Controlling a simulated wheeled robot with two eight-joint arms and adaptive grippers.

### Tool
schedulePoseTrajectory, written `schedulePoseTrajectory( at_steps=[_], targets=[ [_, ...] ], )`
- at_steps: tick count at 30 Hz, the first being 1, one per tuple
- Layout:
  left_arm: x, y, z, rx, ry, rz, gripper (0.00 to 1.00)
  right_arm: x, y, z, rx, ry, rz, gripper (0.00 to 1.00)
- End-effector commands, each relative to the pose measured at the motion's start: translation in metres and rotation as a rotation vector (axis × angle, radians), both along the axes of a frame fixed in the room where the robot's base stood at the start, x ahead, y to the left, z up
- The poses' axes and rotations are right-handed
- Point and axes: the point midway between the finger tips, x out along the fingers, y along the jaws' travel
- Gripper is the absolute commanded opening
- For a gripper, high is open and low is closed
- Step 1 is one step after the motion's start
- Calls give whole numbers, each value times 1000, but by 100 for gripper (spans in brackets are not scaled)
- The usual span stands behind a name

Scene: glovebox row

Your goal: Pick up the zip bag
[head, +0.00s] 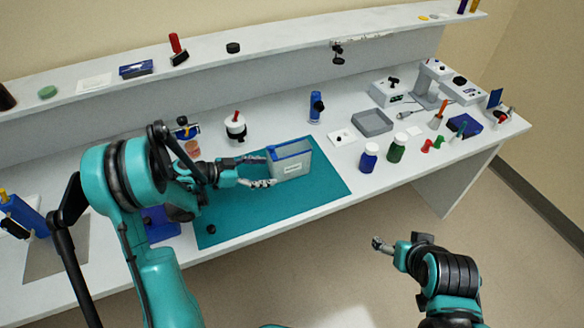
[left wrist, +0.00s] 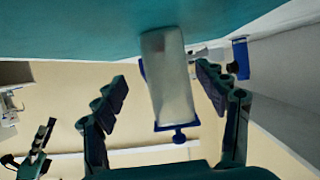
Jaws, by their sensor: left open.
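The zip bag (head: 291,164) stands upright on the teal mat (head: 325,190), a pale grey bag with a blue top edge and a white label. My left gripper (head: 264,170) is open at the bag's left end, one finger toward each side. In the left wrist view the bag (left wrist: 168,85) shows end-on between the two spread fingers of the left gripper (left wrist: 165,92), with a gap on each side. My right gripper (head: 380,245) is over the floor in front of the bench, away from the bag; its jaws are too small to read.
The mat's right part is clear.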

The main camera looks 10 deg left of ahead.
Motion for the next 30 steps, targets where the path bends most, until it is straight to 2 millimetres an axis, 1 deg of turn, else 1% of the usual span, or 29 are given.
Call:
schedulePoseTrajectory(
  at_steps=[5,9,12,18,19,20,21,23,24,25,30],
  targets=[
    [12,-12,-9,1,0,-1,72,0,0,-9,0,0,0,81],
    [26,-27,-19,1,2,-2,72,0,0,-19,0,0,0,81],
    [32,-36,-23,1,2,-1,72,0,0,-22,0,0,0,81],
    [33,-37,-21,1,2,1,72,0,0,-21,0,0,0,81],
    [33,-37,-21,1,2,1,70,0,0,-21,0,0,0,81],
    [33,-37,-21,1,2,2,62,0,0,-21,0,0,0,81],
    [33,-37,-21,1,2,1,51,0,0,-21,0,0,0,81],
    [33,-37,-21,1,2,2,36,0,0,-21,0,0,0,81],
    [33,-37,-21,1,2,2,25,0,0,-21,0,0,0,81],
    [33,-37,-21,1,2,2,19,0,0,-21,0,0,0,81],
    [33,-37,-21,1,2,2,19,0,0,-21,0,0,0,81]
  ],
)
